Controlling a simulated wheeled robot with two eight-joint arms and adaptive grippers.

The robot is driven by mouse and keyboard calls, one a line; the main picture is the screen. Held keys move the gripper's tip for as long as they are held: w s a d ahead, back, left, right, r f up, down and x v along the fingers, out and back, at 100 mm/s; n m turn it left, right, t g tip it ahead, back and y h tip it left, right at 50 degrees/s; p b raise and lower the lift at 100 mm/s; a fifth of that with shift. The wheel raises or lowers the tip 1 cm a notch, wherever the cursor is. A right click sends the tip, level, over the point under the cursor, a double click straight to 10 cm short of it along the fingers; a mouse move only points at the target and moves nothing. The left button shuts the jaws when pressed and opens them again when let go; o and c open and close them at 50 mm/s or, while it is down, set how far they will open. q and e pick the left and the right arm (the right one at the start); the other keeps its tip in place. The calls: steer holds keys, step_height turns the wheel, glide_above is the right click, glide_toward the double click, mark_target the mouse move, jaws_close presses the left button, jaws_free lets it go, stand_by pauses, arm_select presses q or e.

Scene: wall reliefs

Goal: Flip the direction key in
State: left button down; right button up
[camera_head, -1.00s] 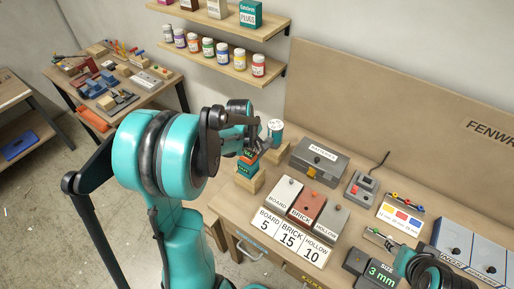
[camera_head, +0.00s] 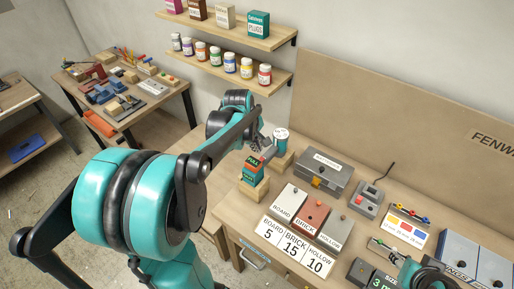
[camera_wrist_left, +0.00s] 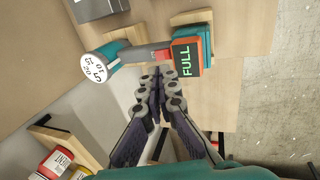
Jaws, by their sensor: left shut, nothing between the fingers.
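A cordless drill stands on wooden blocks at the bench's left end; its teal head (camera_head: 280,143) has a white numbered dial (camera_wrist_left: 98,72). Its orange and teal battery (camera_head: 253,168) reads FULL in the left wrist view (camera_wrist_left: 187,58). A small red part (camera_wrist_left: 161,54) shows on the grey stem between head and battery; I cannot tell whether it is the direction key. My left gripper (camera_wrist_left: 165,76) is shut and empty, its tips close beside the stem; it shows in the head view (camera_head: 262,142). My right arm's wrist (camera_head: 428,276) shows at lower right; its fingers are unclear.
A grey case (camera_head: 324,170) stands right of the drill. Boxes marked board, brick (camera_head: 311,213) and hollow stand in front, with number cards. A shelf with jars (camera_head: 231,65) hangs behind.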

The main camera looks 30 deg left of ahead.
mark_target(262, 158)
arm_select(q)
step_height(262, 158, up, 6)
steer(key=s+t+p, duration=0.1)
steer(key=s+p, duration=0.1)
steer(key=p, duration=0.4)
steer(key=shift+s+a, duration=0.4)
steer(key=shift+w+f, duration=0.1)
steer(key=shift+f, duration=0.1)
steer(key=b+x, duration=0.1)
steer(key=x, duration=1.2)
steer(key=shift+w+f, duration=0.2)
steer(key=shift+f, duration=0.1)
steer(key=shift+w+d+f+g+b, duration=0.1)
steer(key=shift+w+f+g+b, duration=0.25)
steer(key=shift+b, duration=0.3)
steer(key=shift+s, duration=0.3)
